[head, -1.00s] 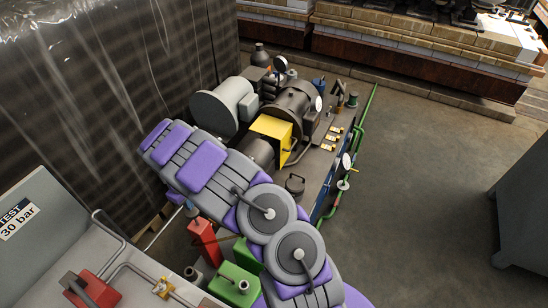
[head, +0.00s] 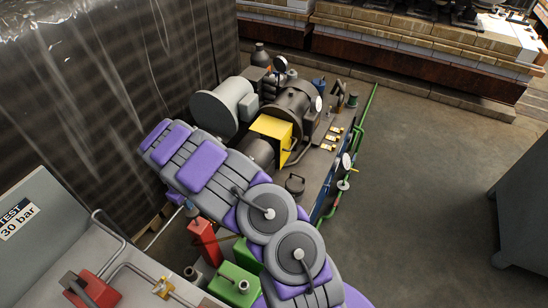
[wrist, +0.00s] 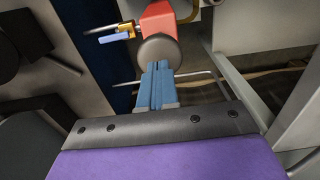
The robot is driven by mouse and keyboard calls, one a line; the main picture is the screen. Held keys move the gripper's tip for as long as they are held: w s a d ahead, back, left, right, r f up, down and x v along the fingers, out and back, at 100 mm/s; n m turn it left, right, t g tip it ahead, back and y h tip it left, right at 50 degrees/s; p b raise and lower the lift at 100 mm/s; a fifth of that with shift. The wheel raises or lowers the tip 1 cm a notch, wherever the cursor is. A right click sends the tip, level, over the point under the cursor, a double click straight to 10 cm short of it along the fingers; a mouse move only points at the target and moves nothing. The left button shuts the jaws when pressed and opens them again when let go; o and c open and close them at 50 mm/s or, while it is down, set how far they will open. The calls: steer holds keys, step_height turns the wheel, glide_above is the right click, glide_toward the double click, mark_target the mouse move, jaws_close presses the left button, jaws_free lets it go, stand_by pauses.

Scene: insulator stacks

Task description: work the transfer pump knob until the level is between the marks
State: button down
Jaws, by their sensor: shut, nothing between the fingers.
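In the wrist view, my gripper (wrist: 158,76) shows as blue fingers shut together with nothing between them. Their tips are at the face of a round grey disc-shaped knob (wrist: 158,50), which sits in front of a red body (wrist: 163,18). I cannot tell whether the tips touch the knob or stop just short of it. No label confirms it as the transfer pump knob. In the head view, my arm covers the knob and my fingers do not show. I cannot make out a level or its marks in either view.
A machine skid with a yellow guard (head: 271,131) and gauges stands beyond my arm. A red container (head: 203,240) and a green one (head: 234,285) stand near my arm. A test bench (head: 40,235) is at lower left. Floor (head: 430,170) is clear at right.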

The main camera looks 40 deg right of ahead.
steer(key=shift+f+b, duration=0.4)
steer(key=shift+f, duration=2.3)
steer(key=shift+r, duration=0.1)
steer(key=shift+r+p, duration=2.35)
steer(key=shift+r, duration=1.75)
